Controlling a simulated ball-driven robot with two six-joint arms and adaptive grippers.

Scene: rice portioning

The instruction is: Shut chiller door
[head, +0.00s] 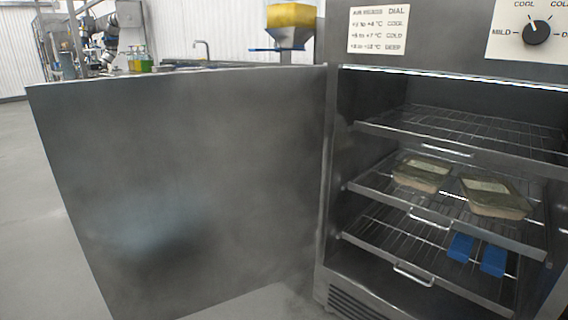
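The chiller (330,170) stands at the right of the head view with its front open. Its grey steel door (170,180) is swung wide out to the left, hinged at the chiller's left front edge. Wire shelves (470,122) show inside. Two lidded trays, a left tray (422,172) and a right tray (494,196), sit on the middle shelf. Two blue items (476,252) show at the lower shelf. Neither of my grippers is in view.
A dial (537,32) and a temperature label (378,30) are on the chiller's top panel. Behind the door are a counter with a tap (203,48), small bottles (139,60) and a yellow hopper (291,16). Bare floor (28,190) lies left of the door.

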